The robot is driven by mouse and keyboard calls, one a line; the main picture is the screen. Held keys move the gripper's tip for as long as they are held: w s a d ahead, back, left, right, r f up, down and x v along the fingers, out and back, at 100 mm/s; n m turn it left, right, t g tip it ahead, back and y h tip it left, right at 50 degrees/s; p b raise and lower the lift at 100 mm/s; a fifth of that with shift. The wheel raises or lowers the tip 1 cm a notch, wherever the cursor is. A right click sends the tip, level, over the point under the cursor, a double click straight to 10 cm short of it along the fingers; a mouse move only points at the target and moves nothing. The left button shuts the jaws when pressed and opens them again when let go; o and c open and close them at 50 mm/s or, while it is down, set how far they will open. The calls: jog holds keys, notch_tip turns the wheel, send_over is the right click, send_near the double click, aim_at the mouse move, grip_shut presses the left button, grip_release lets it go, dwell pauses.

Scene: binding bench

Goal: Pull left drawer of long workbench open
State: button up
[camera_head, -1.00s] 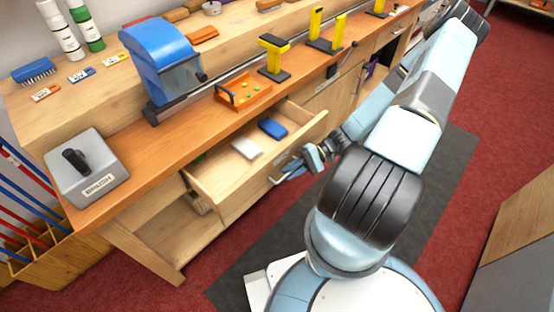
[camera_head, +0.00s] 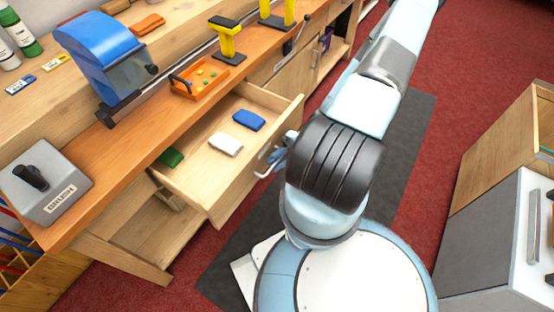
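The long workbench (camera_head: 140,150) runs diagonally along the left, with an orange-brown wooden top. Its left drawer (camera_head: 197,177) stands pulled out, with its interior in view. A green block (camera_head: 170,157), a white block (camera_head: 225,143) and a blue block (camera_head: 249,120) lie inside. A light metal handle (camera_head: 266,163) shows at the drawer's front. My gripper (camera_head: 274,158) is at the handle by the drawer front, mostly hidden behind my arm. I cannot tell whether its fingers are closed around the handle.
A grey box (camera_head: 48,190), a blue machine (camera_head: 100,60), an orange tray (camera_head: 200,82) and yellow clamps (camera_head: 228,40) stand on the bench. A cabinet (camera_head: 490,220) is at the right. Red carpet (camera_head: 440,60) and a dark mat (camera_head: 415,120) cover the floor.

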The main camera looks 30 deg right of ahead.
jog(key=shift+d+r, duration=0.1)
jog(key=v, duration=1.3)
jog(key=shift+d, duration=0.35)
jog(key=w+a+r+n+h, duration=0.15)
jog(key=r+h, duration=0.25)
jog(key=r, duration=0.5)
jog(key=w+a+r+n+h, duration=0.1)
jog(key=w+r+h, duration=0.25)
jog(key=r, duration=0.45)
jog(key=w+a+r+n+h, duration=0.15)
jog(key=r+h, duration=0.25)
jog(key=r, duration=0.5)
jog(key=s+a+r+t+h, duration=0.2)
jog(key=s+a+r+t, duration=0.2)
jog(key=r, duration=0.6)
jog(key=s+a+r+t+h, duration=0.1)
jog(key=s+a+r+t, duration=0.3)
jog(key=r, duration=0.7)
jog(key=s+a, duration=0.2)
jog(key=a, duration=0.1)
jog(key=shift+a+n+h, duration=0.3)
jog(key=shift+h, duration=0.05)
